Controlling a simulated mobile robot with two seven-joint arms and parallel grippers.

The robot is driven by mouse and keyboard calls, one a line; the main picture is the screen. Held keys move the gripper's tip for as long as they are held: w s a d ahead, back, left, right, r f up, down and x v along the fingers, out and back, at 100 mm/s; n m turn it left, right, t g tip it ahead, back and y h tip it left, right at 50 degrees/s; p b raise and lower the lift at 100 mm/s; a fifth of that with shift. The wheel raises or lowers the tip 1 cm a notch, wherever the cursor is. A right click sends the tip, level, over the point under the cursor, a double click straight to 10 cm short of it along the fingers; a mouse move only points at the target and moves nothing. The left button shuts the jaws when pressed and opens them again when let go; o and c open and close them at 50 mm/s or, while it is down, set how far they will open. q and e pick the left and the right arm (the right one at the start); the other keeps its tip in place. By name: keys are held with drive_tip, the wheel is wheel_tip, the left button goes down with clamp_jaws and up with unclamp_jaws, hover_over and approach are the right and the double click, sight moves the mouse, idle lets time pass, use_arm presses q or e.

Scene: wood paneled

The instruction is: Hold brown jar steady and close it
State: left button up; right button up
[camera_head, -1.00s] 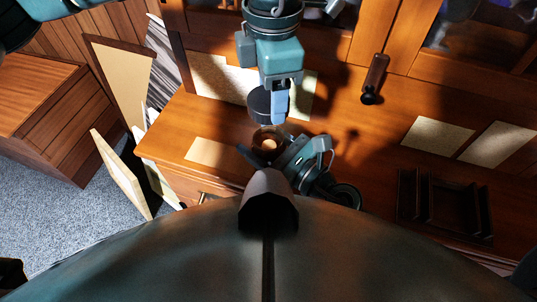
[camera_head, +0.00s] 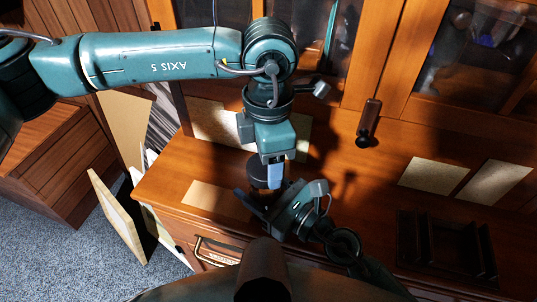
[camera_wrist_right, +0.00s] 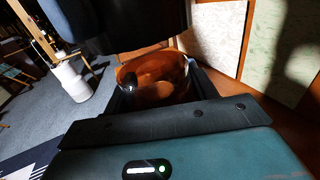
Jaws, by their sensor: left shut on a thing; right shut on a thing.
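The brown jar (camera_wrist_right: 160,72) is amber glass and shows in the right wrist view between the dark fingers of my right gripper (camera_wrist_right: 155,95), which is shut on it. In the head view my right gripper (camera_head: 262,204) comes in from the lower right, and the jar is mostly hidden there. My left gripper (camera_head: 273,176) points down from above and is shut on the dark round lid (camera_head: 257,172). The lid is over the jar; in the right wrist view a large dark shape hangs just above the jar's rim. Whether they touch I cannot tell.
The wooden desk (camera_head: 330,215) carries several paper sheets (camera_head: 432,174). A dark tray (camera_head: 447,243) stands at the right. A dark handled object (camera_head: 368,122) lies near the cabinet. Panels (camera_head: 117,215) lean by the desk's left side.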

use_arm(q)
drive_tip(key=shift+f, duration=0.1)
drive_tip(key=shift+f, duration=0.8)
drive_tip(key=shift+f, duration=0.6)
